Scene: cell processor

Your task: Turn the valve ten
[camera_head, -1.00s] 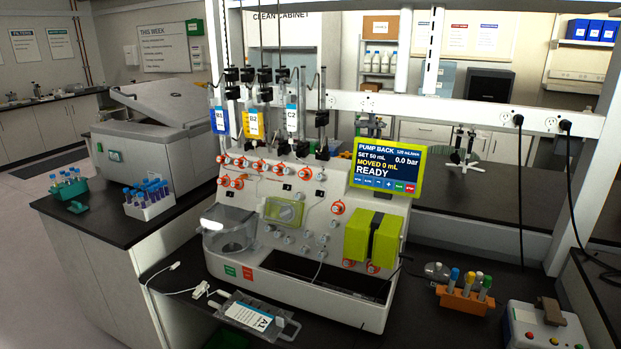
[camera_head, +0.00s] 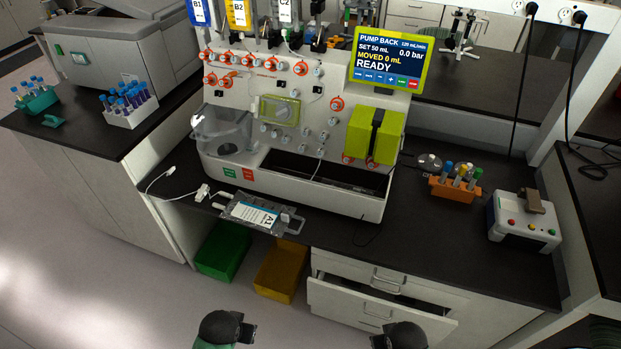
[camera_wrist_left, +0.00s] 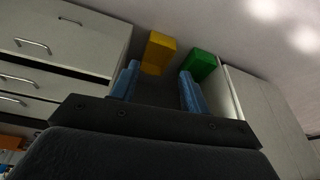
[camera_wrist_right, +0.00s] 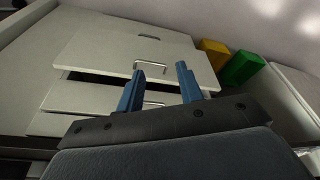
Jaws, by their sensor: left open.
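The cell processor (camera_head: 235,120) stands on the dark bench, with orange-ringed valves on its white front panel. A row of valves (camera_head: 246,62) runs along the upper panel, and further valves sit at the right (camera_head: 336,104) and low by the green blocks (camera_head: 347,159). Valve numbers are too small to read, so I cannot tell which is ten. My left gripper (camera_wrist_left: 158,88) is open and empty, its blue fingers apart. My right gripper (camera_wrist_right: 160,72) is also open and empty. In the head view both arms show only at the bottom edge, well below and apart from the processor.
The screen (camera_head: 388,58) reads "PUMP BACK" and "READY". A labelled bag (camera_head: 252,212) lies at the bench's front edge. An orange tube rack (camera_head: 455,186) and a white box with buttons (camera_head: 524,222) stand at right. A drawer (camera_head: 375,309) below the bench sticks out.

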